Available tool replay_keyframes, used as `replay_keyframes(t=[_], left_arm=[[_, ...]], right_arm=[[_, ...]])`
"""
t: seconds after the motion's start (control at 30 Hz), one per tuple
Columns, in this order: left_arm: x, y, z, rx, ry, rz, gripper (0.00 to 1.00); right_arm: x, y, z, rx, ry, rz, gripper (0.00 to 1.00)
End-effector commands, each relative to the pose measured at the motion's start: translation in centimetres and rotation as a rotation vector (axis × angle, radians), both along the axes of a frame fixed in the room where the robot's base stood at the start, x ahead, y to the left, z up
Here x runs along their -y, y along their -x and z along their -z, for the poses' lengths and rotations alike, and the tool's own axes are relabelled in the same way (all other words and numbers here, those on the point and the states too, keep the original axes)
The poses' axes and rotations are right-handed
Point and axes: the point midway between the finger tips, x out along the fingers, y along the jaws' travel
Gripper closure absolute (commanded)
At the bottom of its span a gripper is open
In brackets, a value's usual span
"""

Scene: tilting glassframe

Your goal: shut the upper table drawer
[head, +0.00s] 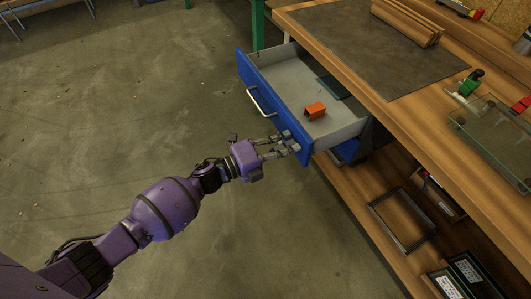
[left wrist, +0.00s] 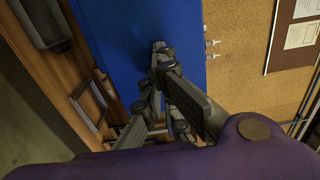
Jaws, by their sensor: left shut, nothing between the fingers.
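The upper table drawer stands pulled out from the workbench, its blue front (head: 270,100) facing left and down in the head view. A pale bar handle (head: 262,101) is on that front. An orange block (head: 315,111) and a dark flat item (head: 333,88) lie inside the drawer. My left gripper (head: 290,146) is shut and empty at the near end of the front, below the handle. In the left wrist view the fingers (left wrist: 160,58) lie over the blue front (left wrist: 112,38); I cannot tell if they touch it. My right gripper is out of view.
The wooden workbench (head: 455,130) carries a dark mat (head: 375,45), stacked wood strips (head: 407,22) and a glass panel (head: 497,145). Its lower shelf (head: 352,190) holds a frame (head: 402,220) and boxes. The concrete floor left of the drawer is clear.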

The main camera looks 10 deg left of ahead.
Motion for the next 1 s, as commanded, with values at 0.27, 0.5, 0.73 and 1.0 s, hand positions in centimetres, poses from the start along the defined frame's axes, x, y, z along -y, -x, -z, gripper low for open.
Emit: replay_keyframes(t=[0.27, 0.5, 0.73, 1.0], left_arm=[[6.7, -4.4, 0.3, -0.001, 0.002, 0.003, 1.00], [11.8, -7.8, 0.4, -0.002, 0.000, 0.002, 1.00], [15.2, -10.2, 0.3, -0.002, 0.000, 0.001, 1.00], [17.1, -11.5, 0.2, -0.001, 0.000, 0.000, 1.00]], right_arm=[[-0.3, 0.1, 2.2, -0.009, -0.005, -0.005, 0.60], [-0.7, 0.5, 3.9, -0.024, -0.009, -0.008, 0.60], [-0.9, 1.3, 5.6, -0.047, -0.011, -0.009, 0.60], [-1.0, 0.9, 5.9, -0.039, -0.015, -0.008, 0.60]])
